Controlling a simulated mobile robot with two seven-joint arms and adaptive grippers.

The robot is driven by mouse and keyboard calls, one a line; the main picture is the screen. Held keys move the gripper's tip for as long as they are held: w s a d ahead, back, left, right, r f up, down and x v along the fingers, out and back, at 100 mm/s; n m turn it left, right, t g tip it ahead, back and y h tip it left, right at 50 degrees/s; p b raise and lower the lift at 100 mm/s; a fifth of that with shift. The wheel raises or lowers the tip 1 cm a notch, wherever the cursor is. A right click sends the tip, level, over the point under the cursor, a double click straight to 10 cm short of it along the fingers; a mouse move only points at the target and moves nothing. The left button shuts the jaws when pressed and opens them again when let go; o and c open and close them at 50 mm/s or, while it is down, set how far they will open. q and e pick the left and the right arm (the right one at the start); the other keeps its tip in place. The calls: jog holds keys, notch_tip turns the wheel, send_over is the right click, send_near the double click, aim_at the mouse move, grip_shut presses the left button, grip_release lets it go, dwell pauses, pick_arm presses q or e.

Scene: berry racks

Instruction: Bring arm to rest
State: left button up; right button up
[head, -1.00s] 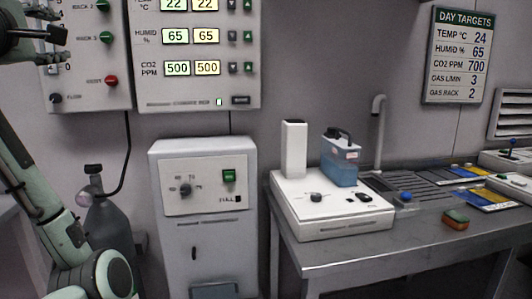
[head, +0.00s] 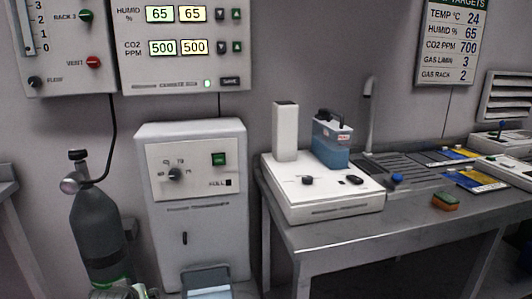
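My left arm shows only as a small piece at the bottom left of the head view, in front of the gas cylinder. My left gripper is out of the frame, so its fingers cannot be seen. No part of my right arm or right gripper is in view.
A grey gas cylinder (head: 97,225) stands at left beside a white cabinet (head: 195,215). A metal bench (head: 330,245) at right bears a white device (head: 325,196), a blue container (head: 331,146) and a sponge (head: 445,202). Control panels (head: 180,90) hang above.

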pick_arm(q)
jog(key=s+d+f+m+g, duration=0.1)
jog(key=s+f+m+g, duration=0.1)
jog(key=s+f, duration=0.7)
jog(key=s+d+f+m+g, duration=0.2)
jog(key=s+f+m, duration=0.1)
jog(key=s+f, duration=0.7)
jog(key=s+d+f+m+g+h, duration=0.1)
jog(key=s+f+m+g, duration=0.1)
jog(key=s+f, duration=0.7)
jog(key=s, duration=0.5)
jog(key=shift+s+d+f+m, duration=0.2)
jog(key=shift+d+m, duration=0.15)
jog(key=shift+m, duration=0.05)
pick_arm(e)
jog(key=shift+w+r, duration=0.1)
jog(key=shift+w, duration=0.2)
jog(key=shift+s, duration=0.2)
jog(key=shift+w, duration=0.1)
